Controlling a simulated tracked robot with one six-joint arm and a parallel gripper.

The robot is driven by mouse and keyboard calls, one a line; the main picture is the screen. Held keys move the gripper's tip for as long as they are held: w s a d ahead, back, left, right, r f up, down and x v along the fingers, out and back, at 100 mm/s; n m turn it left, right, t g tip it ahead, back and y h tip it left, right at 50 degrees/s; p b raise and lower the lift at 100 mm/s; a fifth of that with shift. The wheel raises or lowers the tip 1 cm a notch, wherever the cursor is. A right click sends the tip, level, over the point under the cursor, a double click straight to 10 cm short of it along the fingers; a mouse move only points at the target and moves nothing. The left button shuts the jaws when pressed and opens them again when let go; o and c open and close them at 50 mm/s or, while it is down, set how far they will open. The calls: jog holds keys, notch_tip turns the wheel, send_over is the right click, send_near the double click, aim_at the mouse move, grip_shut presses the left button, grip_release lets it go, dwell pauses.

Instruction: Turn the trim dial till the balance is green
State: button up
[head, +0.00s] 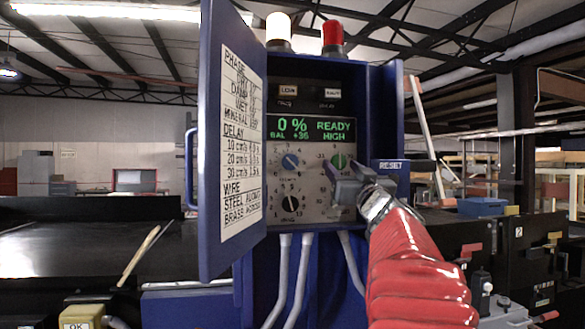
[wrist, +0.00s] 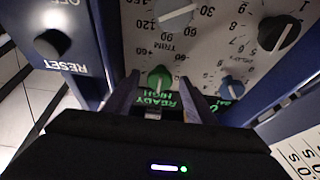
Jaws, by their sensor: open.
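The green trim dial (head: 340,161) is on the control panel, right of the blue dial. In the wrist view the green dial (wrist: 160,78) shows upside down, with TRIM printed beside it, between my fingertips. My gripper (wrist: 159,80) is open, one finger on each side of the dial; I cannot tell whether they touch it. In the head view my gripper (head: 346,176) is just below and in front of the dial, hiding the panel's lower right. The display (head: 312,130) reads 0 %, BAL +36, READY and HIGH in green lettering.
Other dials are close by: blue (head: 290,161), black (head: 290,204) and grey (wrist: 175,10). The reset button (wrist: 52,43) sits on a blue box at the side. The open cabinet door (head: 232,150) stands at left. White and red lamps (head: 333,33) are on top.

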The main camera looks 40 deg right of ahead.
jog(key=shift+w+d+r, duration=0.2)
jog(key=shift+w, duration=0.2)
jog(key=shift+c, duration=0.5)
jog(key=c, duration=0.9)
